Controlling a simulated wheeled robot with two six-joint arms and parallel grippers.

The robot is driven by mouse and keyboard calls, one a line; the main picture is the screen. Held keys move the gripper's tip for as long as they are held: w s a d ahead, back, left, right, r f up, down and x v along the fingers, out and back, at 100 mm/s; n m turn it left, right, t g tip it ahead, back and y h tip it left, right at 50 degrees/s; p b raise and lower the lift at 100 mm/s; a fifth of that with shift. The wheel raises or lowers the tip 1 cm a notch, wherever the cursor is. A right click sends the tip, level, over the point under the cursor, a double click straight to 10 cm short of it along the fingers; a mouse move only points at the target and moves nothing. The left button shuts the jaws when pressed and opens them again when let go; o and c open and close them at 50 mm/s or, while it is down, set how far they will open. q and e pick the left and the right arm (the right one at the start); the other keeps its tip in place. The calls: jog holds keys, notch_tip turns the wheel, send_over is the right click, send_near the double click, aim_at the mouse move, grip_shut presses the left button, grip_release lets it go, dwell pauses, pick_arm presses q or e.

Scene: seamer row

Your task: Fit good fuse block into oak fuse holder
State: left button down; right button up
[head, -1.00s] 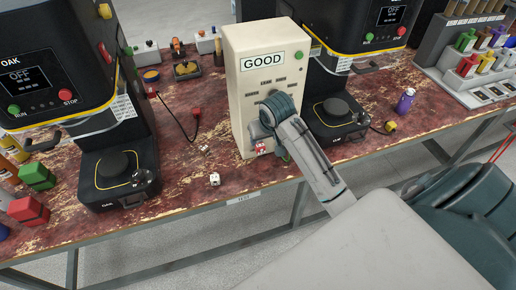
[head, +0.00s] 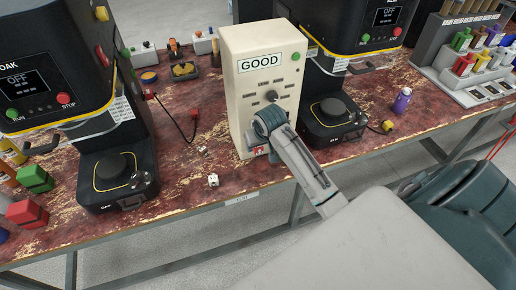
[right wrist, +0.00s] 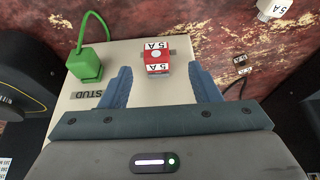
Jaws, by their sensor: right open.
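A red and white fuse block marked 5 A (right wrist: 157,60) sits on the ledge of the cream tester (head: 236,100), whose display reads GOOD. It shows partly at the tester's foot in the head view (head: 258,150). My right gripper (right wrist: 160,82) is open, its blue fingers on either side of the block's near end and apart from it. In the head view my right gripper (head: 264,138) hangs low before the tester, its fingertips partly hidden. The machine marked OAK (head: 50,60) stands at left; I cannot make out its fuse holder for certain. My left gripper is out of view.
A green clip on a cable (right wrist: 84,64) stands beside the block on the ledge, by the word STUD. Another black machine (head: 335,115) stands right.

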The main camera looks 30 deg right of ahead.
aim_at(259, 148)
jog(key=x, duration=0.1)
jog(key=p+x, duration=0.1)
jog(key=x, duration=0.2)
jog(key=shift+w+d+p, duration=0.3)
jog(key=shift+w+f, duration=0.2)
jog(key=shift+f, duration=0.25)
jog(key=shift+c, duration=0.5)
jog(key=c, duration=0.9)
